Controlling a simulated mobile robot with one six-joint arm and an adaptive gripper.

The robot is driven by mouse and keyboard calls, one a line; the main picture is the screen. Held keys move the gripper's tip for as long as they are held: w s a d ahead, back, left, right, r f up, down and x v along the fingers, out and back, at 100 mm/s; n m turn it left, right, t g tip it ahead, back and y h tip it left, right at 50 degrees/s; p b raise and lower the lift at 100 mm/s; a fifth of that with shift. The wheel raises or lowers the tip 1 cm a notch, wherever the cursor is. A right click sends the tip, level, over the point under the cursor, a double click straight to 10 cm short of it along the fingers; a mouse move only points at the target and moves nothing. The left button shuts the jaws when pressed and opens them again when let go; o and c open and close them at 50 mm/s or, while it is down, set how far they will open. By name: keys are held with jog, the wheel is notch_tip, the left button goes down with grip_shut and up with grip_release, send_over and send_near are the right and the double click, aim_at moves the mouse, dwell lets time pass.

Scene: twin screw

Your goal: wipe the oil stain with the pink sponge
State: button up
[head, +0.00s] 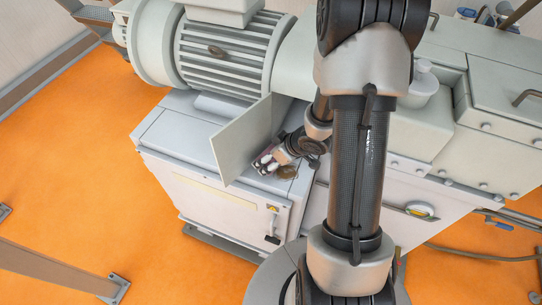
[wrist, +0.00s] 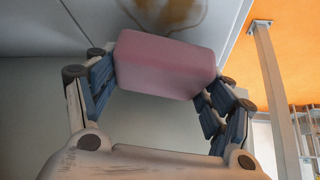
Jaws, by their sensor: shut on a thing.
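My gripper (head: 265,163) is low over the top of the light grey cabinet (head: 172,128), beside an upright grey panel. In the wrist view its two blue-padded fingers (wrist: 160,78) are shut on the pink sponge (wrist: 165,62), one on each end. A brown oil stain (head: 287,171) lies on the cabinet top just right of the gripper. In the wrist view the stain (wrist: 172,12) is just beyond the sponge, its lower edge close to or behind it. I cannot tell whether the sponge touches the surface.
The upright panel (head: 240,140) stands close left of the gripper. Machine housings fill the right. The orange floor (head: 75,150) is open at the left, with a metal beam (head: 55,268) in front.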

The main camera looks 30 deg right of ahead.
aim_at(287, 171)
jog(key=shift+f+b, duration=0.85)
jog(key=shift+f, duration=0.3)
jog(key=shift+s+d+r+p, duration=0.1)
jog(key=shift+s+d+p, duration=0.2)
jog(key=shift+s+d, duration=0.3)
jog(key=shift+s+d+r+p, duration=0.1)
jog(key=shift+s+d+p, duration=0.25)
jog(key=shift+s, duration=0.35)
jog(key=shift+s+d+f+p, duration=0.15)
jog(key=shift+s+d+p, duration=0.1)
jog(key=shift+s+d, duration=0.45)
jog(key=shift+s+d+f+p, duration=0.1)
jog(key=shift+s+d+p, duration=0.1)
jog(key=shift+s+d, duration=0.5)
jog(key=shift+s+d+r+p, duration=0.1)
jog(key=shift+s+d+p, duration=0.35)
jog(key=shift+s, duration=0.35)
jog(key=shift+s+d+p, duration=0.4)
jog(key=shift+s+d, duration=0.05)
jog(key=shift+s, duration=0.35)
jog(key=shift+r, duration=0.1)
